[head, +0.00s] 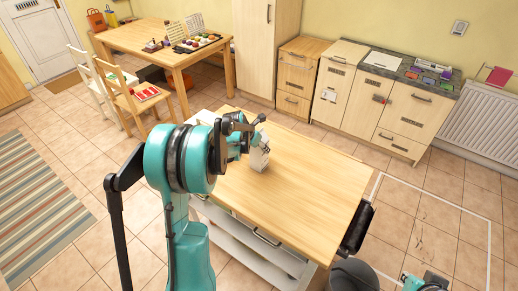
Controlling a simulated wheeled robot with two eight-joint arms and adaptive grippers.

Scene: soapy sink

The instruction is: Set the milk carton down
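A small, mostly white milk carton (260,156) is at the wooden-topped worktable, left of the middle of its surface. It looks about upright, and I cannot tell whether its base touches the wood. My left gripper (255,136) is right at the carton, on its upper left side. My own teal arm hides much of the gripper, so its grip on the carton is not clear. Part of my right arm shows at the bottom right edge; its fingers are not visible.
The worktable top (310,190) is bare to the right and front of the carton. A grey-white object (205,117) is partly hidden behind my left arm. Cabinets (375,100) and a radiator (482,115) line the back wall. A dining table (150,38) with chairs stands at back left.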

